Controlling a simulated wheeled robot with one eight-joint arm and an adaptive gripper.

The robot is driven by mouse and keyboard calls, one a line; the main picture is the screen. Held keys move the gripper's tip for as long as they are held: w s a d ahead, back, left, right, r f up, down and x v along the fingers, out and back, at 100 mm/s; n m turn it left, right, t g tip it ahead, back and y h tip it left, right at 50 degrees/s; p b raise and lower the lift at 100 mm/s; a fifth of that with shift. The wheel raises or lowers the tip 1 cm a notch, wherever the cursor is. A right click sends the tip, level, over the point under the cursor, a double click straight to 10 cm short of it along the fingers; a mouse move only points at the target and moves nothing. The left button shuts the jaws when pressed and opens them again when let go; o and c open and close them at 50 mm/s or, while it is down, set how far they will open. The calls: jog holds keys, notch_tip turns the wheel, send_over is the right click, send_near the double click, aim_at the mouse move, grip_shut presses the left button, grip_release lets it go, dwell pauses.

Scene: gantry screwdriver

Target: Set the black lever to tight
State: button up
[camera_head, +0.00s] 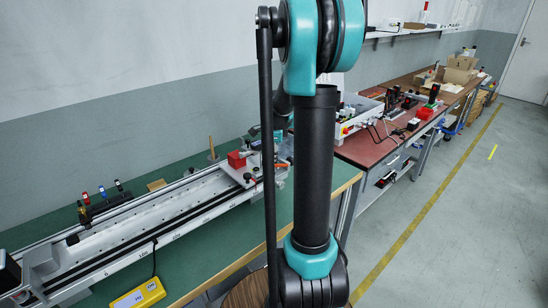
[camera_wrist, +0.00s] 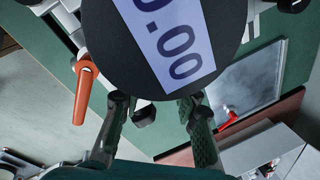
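In the wrist view my gripper (camera_wrist: 154,104) has its two dark fingers apart, with a wide gap between them. A short black rounded piece (camera_wrist: 145,115) shows between the fingers, nearer the left one. I cannot tell whether it is the black lever or how it is set. Both fingertips reach the lower edge of a round black dial with a pale digital display (camera_wrist: 175,40); contact is unclear. An orange lever (camera_wrist: 85,90) hangs left of the fingers. In the head view my arm hides my gripper and part of the carriage (camera_head: 258,172) on the rail.
The long metal rail (camera_head: 150,220) lies on a green table (camera_head: 215,248). A red block (camera_head: 236,159) sits at the carriage. A yellow device (camera_head: 138,295) lies at the table's front. A red-topped bench (camera_head: 370,150) stands behind, to the right. The floor at right is clear.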

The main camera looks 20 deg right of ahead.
jog(key=shift+c, duration=0.4)
grip_shut()
